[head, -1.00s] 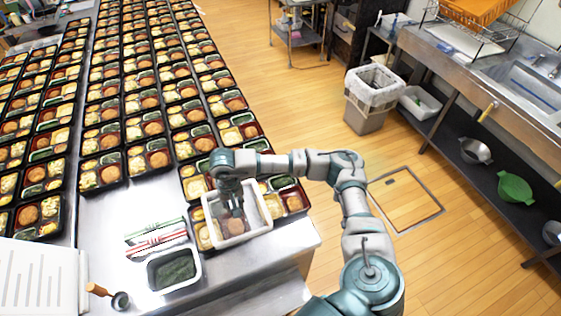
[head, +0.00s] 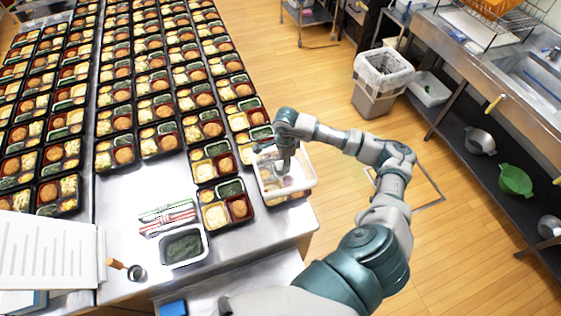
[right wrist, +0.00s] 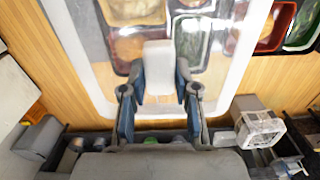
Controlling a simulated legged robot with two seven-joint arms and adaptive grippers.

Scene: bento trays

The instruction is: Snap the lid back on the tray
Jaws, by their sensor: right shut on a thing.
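My right gripper (head: 285,160) is shut on the pale handle (right wrist: 158,62) of a clear lid with a white rim (head: 291,194). In the right wrist view, bento food and wooden floor show through the lid (right wrist: 80,62). The lid is at the table's right edge, over or beside the end of the right-hand bento row; its exact height I cannot tell. A small white tray (head: 205,246) with dark green food stands uncovered at the table's near end, left of the lid and apart from it. My left gripper is not in view.
Rows of black bento boxes (head: 240,208) fill the table. Thin red and green-wrapped items (head: 167,217) lie behind the white tray. A small wooden-handled ladle (head: 116,263) and a white board (head: 50,250) are at the left. A bin (head: 383,90) stands on the floor.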

